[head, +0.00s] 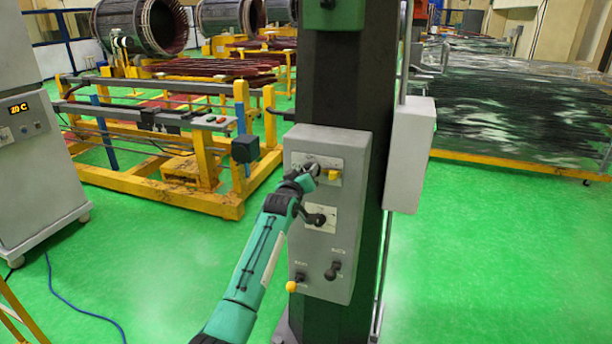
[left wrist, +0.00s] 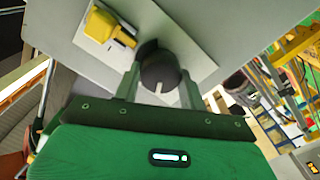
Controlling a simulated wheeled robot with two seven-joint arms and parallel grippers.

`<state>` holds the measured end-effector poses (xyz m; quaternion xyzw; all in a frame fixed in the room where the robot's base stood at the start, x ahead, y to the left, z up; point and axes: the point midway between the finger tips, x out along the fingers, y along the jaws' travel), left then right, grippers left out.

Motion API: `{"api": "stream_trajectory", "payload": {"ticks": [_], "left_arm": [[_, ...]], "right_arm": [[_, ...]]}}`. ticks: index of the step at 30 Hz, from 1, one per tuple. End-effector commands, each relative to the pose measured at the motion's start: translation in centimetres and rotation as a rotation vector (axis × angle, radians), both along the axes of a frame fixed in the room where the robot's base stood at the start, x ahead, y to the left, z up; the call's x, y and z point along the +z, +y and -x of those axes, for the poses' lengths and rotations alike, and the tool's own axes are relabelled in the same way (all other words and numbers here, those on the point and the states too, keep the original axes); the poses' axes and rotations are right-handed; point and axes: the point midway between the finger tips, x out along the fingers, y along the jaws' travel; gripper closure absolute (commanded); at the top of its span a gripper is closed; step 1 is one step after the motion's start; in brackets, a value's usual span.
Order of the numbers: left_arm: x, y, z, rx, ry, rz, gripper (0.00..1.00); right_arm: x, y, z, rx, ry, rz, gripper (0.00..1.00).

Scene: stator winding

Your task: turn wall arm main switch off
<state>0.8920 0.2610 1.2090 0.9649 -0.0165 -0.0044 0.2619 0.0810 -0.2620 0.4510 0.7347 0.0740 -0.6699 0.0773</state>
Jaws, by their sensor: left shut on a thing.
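A grey control box (head: 309,252) is fixed to the dark column. A pale plate near its top carries a yellow switch part (head: 333,174), also seen in the left wrist view (left wrist: 105,28). Left of it my left gripper (head: 309,173) is at the plate. In the left wrist view my left gripper (left wrist: 160,88) has its two fingers on either side of a round black knob (left wrist: 158,66) with a white mark, and is shut on it. In the head view the gripper mostly hides this knob. My right gripper is not in view.
Lower on the box are a black handle (head: 316,218), a dark knob (head: 333,270) and a yellow ball-ended lever (head: 291,286). A second grey box (head: 410,155) is right of the column. A yellow frame (head: 180,200) stands behind left. Green floor is clear at right.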

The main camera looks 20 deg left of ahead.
Motion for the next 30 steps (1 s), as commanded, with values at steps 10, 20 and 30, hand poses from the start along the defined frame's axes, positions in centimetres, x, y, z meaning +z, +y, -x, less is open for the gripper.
{"api": "stream_trajectory", "payload": {"ticks": [10, 20, 30], "left_arm": [[-0.2, 0.0, 0.0, 0.0, 0.014, 0.335, 0.81], [-0.2, 0.1, 0.0, -0.001, 0.025, 0.645, 0.81], [-0.3, 0.2, 0.0, 0.0, 0.033, 0.903, 0.81]], "right_arm": [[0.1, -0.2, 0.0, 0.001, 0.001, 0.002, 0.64], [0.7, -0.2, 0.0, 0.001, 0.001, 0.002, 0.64], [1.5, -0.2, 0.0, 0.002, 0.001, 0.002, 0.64]]}}
